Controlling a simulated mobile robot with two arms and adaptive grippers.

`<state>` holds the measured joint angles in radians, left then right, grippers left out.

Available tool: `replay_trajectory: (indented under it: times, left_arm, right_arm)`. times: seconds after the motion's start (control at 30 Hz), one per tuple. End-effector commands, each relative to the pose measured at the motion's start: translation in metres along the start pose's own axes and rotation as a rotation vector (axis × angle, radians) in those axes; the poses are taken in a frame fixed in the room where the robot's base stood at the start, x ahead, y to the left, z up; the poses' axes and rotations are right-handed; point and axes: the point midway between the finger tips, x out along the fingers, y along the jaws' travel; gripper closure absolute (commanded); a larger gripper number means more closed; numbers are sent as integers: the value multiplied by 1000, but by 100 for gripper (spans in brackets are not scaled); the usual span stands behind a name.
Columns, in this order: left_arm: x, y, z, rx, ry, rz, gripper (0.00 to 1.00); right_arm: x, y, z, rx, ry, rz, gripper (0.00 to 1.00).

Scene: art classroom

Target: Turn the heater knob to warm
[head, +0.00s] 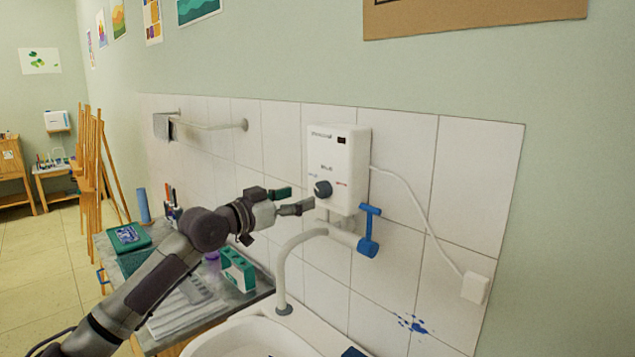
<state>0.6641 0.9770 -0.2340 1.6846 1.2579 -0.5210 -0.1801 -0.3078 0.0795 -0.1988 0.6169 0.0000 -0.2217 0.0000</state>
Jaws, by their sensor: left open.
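The white heater (348,150) hangs on the tiled wall, with a small dark display at its top right. Its dark round knob (323,188) sits low on the front face, with a blue mark to its left and a red mark to its right. The knob's exact setting is too small to read. My left gripper (302,199) reaches in from the left, its fingers open and pointing at the knob. Its tips are close to the knob; I cannot tell whether they touch it. My right gripper is out of view.
A curved spout (284,270) and a blue tap handle (369,232) are below the heater, above a white sink (250,338). A cord runs right to a white wall box (475,288). A cluttered counter (255,292) lies under my left arm.

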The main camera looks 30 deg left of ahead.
Motion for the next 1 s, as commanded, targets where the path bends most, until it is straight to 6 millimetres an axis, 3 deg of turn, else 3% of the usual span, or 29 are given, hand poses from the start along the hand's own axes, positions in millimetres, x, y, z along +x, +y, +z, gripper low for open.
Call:
replay_trajectory:
  times: [0.1,0.3,0.5,0.77,1.0]
  left_arm:
    - [26,1,-5,-5,2,2,32]
    - [55,1,-2,-2,-1,1,32]
    - [66,1,0,1,-1,1,32]
    - [66,1,1,1,-2,1,32]
    - [66,1,1,1,-2,1,72]
  right_arm:
    - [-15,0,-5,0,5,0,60]
    - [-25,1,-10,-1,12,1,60]
    - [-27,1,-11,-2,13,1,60]
    - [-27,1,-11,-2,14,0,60]
    - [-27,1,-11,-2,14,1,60]
